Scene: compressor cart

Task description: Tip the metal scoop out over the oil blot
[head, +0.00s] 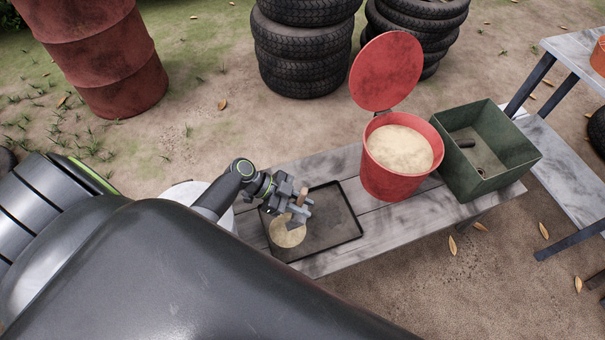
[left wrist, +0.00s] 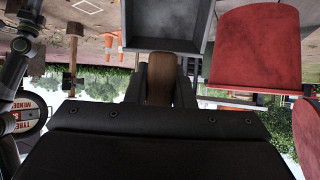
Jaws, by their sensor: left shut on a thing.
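My left gripper (head: 297,206) is shut on the brown wooden handle of the metal scoop (head: 300,212), above the black tray. The handle (left wrist: 160,80) shows between the fingers in the left wrist view, with the grey scoop pan (left wrist: 165,22) beyond it. The pan's visible inside looks bare. A round pale sandy patch (head: 287,232) lies on the left part of the shallow black tray (head: 335,225), just below the gripper. I cannot make out a dark oil blot apart from this patch. My right gripper is not in view.
A red bucket (head: 376,180) of pale sand, its lid (head: 386,70) raised, stands on the grey bench (head: 400,222) right of the tray. A green box (head: 485,180) stands farther right. Tyres (head: 302,55) and a rusty drum (head: 105,60) stand behind.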

